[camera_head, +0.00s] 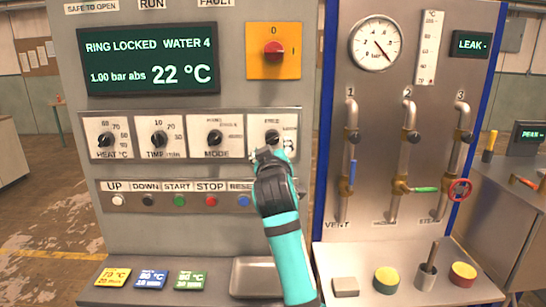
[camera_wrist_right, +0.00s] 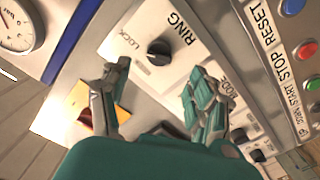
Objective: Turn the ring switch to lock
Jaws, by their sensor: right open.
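The ring switch is a black round knob (camera_head: 272,136) on a pale plate at the right end of the row of knobs. In the right wrist view the ring knob (camera_wrist_right: 159,52) lies beyond the fingertips, between the two spread fingers of the right gripper (camera_wrist_right: 159,72). The fingers appear apart from the knob. The knob's pointer direction is unclear. The display (camera_head: 150,60) reads RING LOCKED. My left gripper is out of view.
HEAT, TIME and MODE knobs (camera_head: 214,137) stand to the left. A row of push buttons (camera_head: 180,201) lies below. A red switch on a yellow plate (camera_head: 273,52) is above. Pipes with valves (camera_head: 408,150) stand to the right. A metal tray (camera_head: 245,279) sits below.

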